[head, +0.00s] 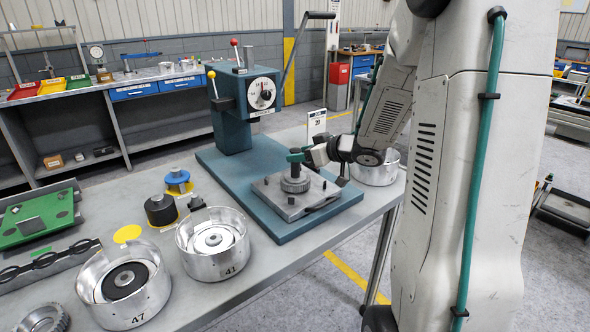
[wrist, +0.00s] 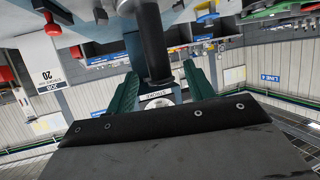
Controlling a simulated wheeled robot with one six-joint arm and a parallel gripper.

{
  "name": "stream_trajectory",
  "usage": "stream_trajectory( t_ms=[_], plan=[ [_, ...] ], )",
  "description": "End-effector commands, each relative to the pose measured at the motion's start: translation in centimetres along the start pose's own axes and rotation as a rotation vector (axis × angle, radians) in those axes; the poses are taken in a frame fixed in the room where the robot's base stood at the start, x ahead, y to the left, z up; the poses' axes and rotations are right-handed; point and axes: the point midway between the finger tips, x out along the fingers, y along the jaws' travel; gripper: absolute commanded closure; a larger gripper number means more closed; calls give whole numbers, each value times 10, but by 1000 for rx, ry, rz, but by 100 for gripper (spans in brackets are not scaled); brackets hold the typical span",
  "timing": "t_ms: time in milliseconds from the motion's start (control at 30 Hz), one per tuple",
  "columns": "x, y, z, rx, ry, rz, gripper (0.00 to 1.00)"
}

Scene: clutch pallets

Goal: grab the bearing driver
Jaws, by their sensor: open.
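The bearing driver (head: 295,184) appears to be the upright piece with a wide ribbed base on the grey plate of the press. Its dark round handle (wrist: 153,42) hangs down from the top of the upside-down wrist view, between the green fingers. My gripper (head: 298,157) is at the upper part of this piece and reaches in from the right. In the wrist view, my gripper (wrist: 160,85) is open, with a finger on each side of the handle and gaps visible. The head view partly hides the handle behind the fingers.
The teal press (head: 232,105) with a dial stands behind the plate. Round metal housings marked 47 (head: 137,310) and 41 (head: 198,262) stand at the front left. Another housing (head: 374,170) stands right of the plate. Black (head: 160,212) and blue (head: 177,177) tools stand on the left.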

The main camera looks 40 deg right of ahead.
Motion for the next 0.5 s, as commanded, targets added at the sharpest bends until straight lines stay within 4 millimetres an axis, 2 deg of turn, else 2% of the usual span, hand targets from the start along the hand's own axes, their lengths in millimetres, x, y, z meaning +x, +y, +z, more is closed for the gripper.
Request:
stream_trajectory(
  t_ms=[233, 500],
  plan=[
    [37, -1, -1, -1, -1, -2, 47],
    [45, 0, -2, -1, 0, 1, 47]
  ],
)
